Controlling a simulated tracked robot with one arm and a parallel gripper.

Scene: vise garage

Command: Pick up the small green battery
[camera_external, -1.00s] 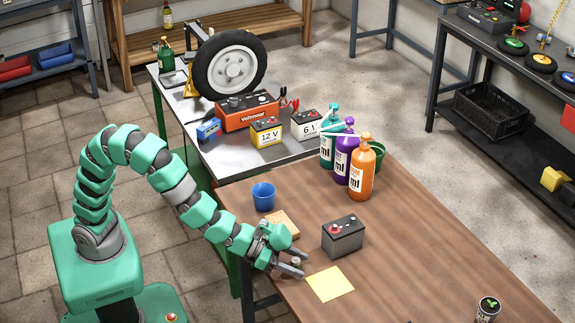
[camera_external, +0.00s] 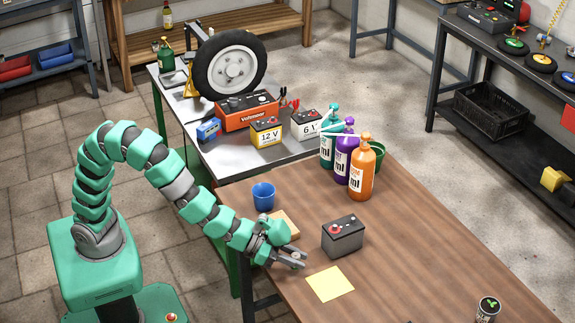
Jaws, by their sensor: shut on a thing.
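My gripper (camera_external: 302,260) is low over the near left part of the brown wooden table, beside the yellow paper. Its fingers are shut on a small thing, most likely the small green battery. The fingers hide nearly all of it, so its colour cannot be made out. I cannot tell whether it still touches the table. A larger dark grey battery (camera_external: 343,238) with a red terminal stands to the right of my gripper, apart from it.
A yellow paper (camera_external: 330,284) lies just below right of my gripper. A blue cup (camera_external: 263,196) and a tan block (camera_external: 286,222) are behind it. Several bottles, one orange (camera_external: 361,170), stand at the back. A dark can (camera_external: 488,309) stands front right. The table's right side is mostly clear.

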